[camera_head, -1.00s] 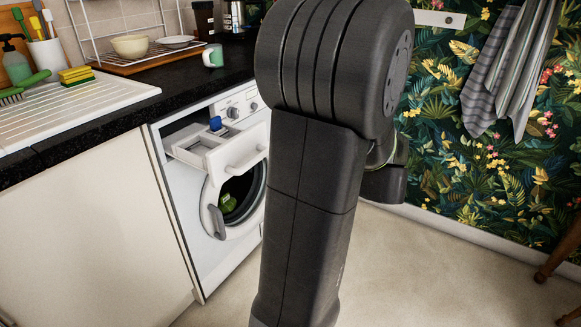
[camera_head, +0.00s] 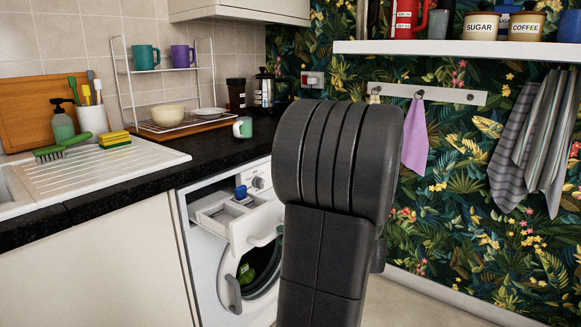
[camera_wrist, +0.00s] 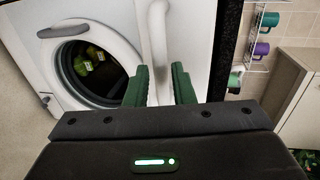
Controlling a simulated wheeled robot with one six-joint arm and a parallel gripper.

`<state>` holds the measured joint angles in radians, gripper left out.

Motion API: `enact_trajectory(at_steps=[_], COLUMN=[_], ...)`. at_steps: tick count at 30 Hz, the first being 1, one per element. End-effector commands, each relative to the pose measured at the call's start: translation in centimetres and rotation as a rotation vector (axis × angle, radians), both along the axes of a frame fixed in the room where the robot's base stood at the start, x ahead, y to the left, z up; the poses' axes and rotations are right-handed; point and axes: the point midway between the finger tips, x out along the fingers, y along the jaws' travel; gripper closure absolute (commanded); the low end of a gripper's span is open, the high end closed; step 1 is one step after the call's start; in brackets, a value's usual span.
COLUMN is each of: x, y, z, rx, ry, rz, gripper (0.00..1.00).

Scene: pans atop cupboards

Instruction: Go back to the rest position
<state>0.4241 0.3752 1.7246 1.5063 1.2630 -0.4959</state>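My gripper (camera_wrist: 160,88) shows in the wrist view with its two green fingers apart and nothing held between them. The white handle of the drawer shows beyond and between the fingers; I cannot tell how far off it is. In the head view my arm hides the gripper. The washing machine (camera_head: 205,265) stands under the counter, its detergent drawer (camera_head: 240,216) pulled out with a blue piece (camera_head: 241,192) at its back. Its round door (camera_wrist: 88,70) shows something green inside.
The black counter (camera_head: 215,150) carries a drying rack (camera_head: 170,72), a green-and-white mug (camera_head: 243,128) and a sink drainer (camera_head: 100,168). A shelf (camera_head: 450,48) with canisters and a hook rail (camera_head: 430,94) with cloths hang on the right wall. Some floor (camera_head: 400,305) is clear at lower right.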

Motion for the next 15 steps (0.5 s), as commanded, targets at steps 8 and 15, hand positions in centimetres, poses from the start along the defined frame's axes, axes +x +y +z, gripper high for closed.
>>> enact_trajectory(at_steps=[8, 15], x=[2.1, 2.5], y=[2.7, 3.2], z=[-0.7, -0.8], rx=[-0.001, 0.001], ry=[-0.001, -0.001], rz=[0.001, -0.001], gripper=[0.78, 0.78])
